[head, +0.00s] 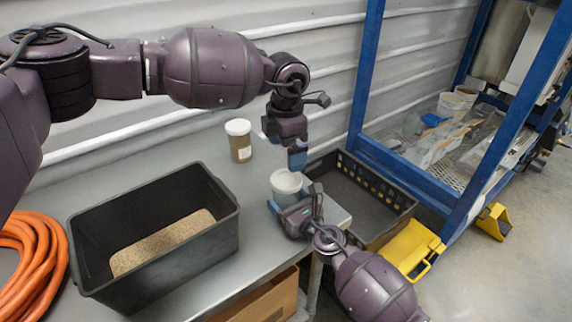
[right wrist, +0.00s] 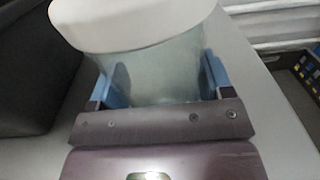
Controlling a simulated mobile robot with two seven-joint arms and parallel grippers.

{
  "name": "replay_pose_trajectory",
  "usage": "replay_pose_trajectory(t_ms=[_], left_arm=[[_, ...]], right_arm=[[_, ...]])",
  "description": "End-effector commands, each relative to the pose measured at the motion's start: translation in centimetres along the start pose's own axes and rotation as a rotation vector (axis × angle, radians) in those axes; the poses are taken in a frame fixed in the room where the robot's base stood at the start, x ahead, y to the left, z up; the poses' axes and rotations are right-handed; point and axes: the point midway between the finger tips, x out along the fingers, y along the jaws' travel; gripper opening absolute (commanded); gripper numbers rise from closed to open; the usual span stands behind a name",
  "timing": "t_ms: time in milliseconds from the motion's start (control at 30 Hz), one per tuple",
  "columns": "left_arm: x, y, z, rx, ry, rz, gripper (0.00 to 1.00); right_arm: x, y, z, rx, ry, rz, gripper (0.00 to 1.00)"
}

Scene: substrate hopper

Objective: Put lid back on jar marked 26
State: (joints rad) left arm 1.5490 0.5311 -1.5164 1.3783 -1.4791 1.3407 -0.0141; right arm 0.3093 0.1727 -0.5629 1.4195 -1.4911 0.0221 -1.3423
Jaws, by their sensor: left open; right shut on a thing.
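A clear jar (head: 287,198) stands near the right end of the grey table, with a white lid (head: 286,180) on its top. My right gripper (head: 296,203) is shut around the jar's sides. In the right wrist view the glass jar (right wrist: 160,75) sits between the blue fingers, and the lid (right wrist: 130,22) covers its mouth; whether it is fully seated I cannot tell. My left gripper (head: 297,157) is open and empty, just above and slightly right of the lid. A second jar (head: 240,146) with a white lid and tan contents stands farther back. No number is readable on either jar.
A black bin (head: 225,222) with grainy tan material stands left on the table (head: 215,155). A black crate (head: 395,205) lies right of the table, beside a blue frame (head: 365,75) and a yellow object (head: 413,247). An orange hose (head: 40,250) is coiled at left.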

Motion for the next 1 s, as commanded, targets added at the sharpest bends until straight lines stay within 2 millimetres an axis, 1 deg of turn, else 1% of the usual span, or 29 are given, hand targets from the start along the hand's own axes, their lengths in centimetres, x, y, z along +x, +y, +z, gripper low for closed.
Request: replay_pose_trajectory(t_ms=[33,100,233,400,600,633,700,800,1000], left_arm=[[-0.8,0.1,0.0,0.000,-0.003,0.002,1.00],[-1.7,0.1,0.0,-0.001,-0.001,0.001,1.00],[-2.7,0.0,0.0,-0.001,-0.001,0.000,1.00],[-3.1,0.0,0.0,0.000,-0.001,0.000,1.00],[-3.1,0.0,0.0,0.000,-0.001,0.000,1.00],[-3.1,0.0,0.0,0.000,-0.001,0.000,1.00],[-3.1,0.0,0.0,-0.001,-0.001,0.000,1.00],[-3.1,0.0,0.0,-0.001,-0.001,0.000,1.00],[-3.1,0.0,0.0,-0.001,-0.001,0.000,1.00]], right_arm=[[0.0,0.0,0.1,0.000,-0.001,0.000,0.07],[0.0,0.0,0.1,0.000,-0.001,0.000,0.07],[0.0,0.0,0.1,0.000,-0.001,0.000,0.07],[0.0,0.0,0.1,0.000,-0.001,0.000,0.07],[0.0,0.0,0.1,0.000,-0.001,0.000,0.07],[0.0,0.0,0.1,0.000,-0.001,0.000,0.76],[0.0,0.0,0.1,0.000,-0.001,0.000,0.87],[0.0,0.0,0.1,0.000,-0.001,0.000,1.00],[0.0,0.0,0.0,0.000,0.000,0.000,1.00]])
